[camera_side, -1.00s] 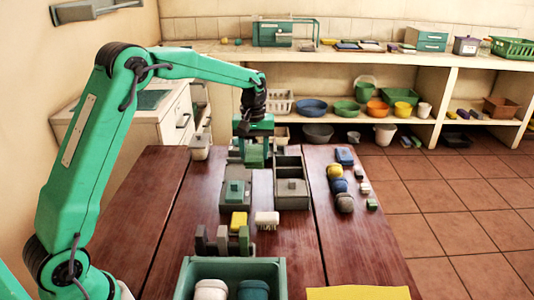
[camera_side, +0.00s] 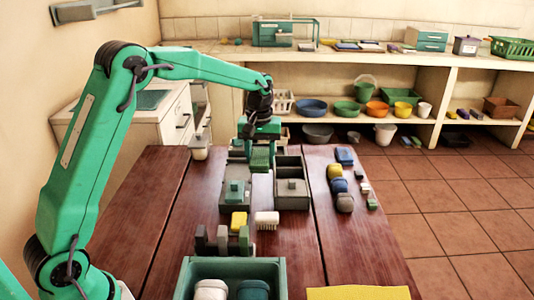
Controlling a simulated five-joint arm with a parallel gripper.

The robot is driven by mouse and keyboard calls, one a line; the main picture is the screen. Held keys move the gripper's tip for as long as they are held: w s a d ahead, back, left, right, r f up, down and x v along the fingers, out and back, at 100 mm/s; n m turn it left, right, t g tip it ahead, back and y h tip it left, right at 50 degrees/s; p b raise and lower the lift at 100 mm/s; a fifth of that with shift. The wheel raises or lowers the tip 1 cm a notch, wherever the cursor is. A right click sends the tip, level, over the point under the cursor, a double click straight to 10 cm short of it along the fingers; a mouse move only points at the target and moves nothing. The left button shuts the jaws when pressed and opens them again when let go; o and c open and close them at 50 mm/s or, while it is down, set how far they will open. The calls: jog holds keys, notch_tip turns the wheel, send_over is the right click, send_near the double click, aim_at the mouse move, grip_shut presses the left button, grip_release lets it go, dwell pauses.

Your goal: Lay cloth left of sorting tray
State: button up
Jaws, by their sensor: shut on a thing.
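My gripper (camera_side: 261,146) is at the far part of the wooden table, pointing down. It is shut on a small green piece (camera_side: 261,159), which looks like the folded cloth; its lower edge is hard to make out, so I cannot tell whether it touches the table. Just right of it is a dark grey open tray (camera_side: 304,171) with compartments, which looks like the sorting tray. A grey lidded block stands at its near end. The gripper covers part of the tray's left far side.
A green and grey box (camera_side: 235,194) stands left of the tray's near end. A yellow sponge (camera_side: 239,221), a white brush (camera_side: 267,220) and a grey rack (camera_side: 222,241) are nearer. A green bin (camera_side: 277,279) and yellow sheet (camera_side: 358,293) are in front.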

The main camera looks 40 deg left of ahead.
jog(key=s+d+f+m, duration=0.2)
jog(key=s+d+m, duration=0.25)
jog(key=d, duration=0.75)
jog(key=s+d+f+m, duration=0.1)
jog(key=s+d+m, duration=0.35)
jog(key=d, duration=0.75)
send_over(296, 230)
jog(key=shift+n, duration=0.3)
notch_tip(296, 230, down, 7)
jog(key=shift+s+f, duration=0.1)
jog(key=shift+f, duration=2)
jog(key=shift+f, duration=0.1)
jog(key=o, duration=1)
jog(key=shift+c, duration=0.2)
